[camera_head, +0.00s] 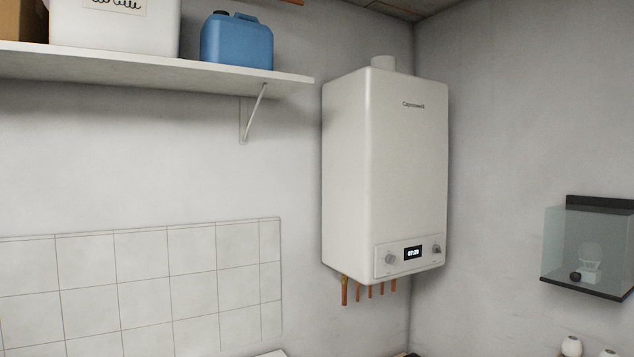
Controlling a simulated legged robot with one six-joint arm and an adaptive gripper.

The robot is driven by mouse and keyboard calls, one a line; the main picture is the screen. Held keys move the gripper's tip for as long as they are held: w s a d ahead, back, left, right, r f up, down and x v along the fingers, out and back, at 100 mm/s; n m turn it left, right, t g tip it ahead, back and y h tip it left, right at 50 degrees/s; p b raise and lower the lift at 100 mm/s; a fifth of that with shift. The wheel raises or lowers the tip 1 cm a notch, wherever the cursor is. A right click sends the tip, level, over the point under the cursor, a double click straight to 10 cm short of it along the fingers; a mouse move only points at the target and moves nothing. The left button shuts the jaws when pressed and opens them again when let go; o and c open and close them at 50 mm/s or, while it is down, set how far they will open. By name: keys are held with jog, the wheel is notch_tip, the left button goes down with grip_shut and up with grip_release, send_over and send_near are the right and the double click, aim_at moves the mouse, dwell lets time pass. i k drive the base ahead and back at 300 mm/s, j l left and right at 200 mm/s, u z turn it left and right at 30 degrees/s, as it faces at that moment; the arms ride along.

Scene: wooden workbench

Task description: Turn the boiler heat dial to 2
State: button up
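A white boiler (385,180) hangs on the wall near the room corner. Its lower front panel (402,268) has a small dark display (412,253) with lit digits. A round grey dial (390,259) sits left of the display, and a second, darker-looking dial (436,249) sits right of it. The markings and settings of both dials are too small to read, and I cannot tell which is the heat dial. My gripper does not show in this view.
Several copper pipes (345,291) come out below the boiler. A shelf (150,68) with a blue canister (236,40) and a white container (115,25) is at upper left. A glass-fronted case (588,250) hangs at right. The space before the boiler looks clear.

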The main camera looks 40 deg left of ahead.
aim_at(390, 259)
jog(key=u, duration=1.25)
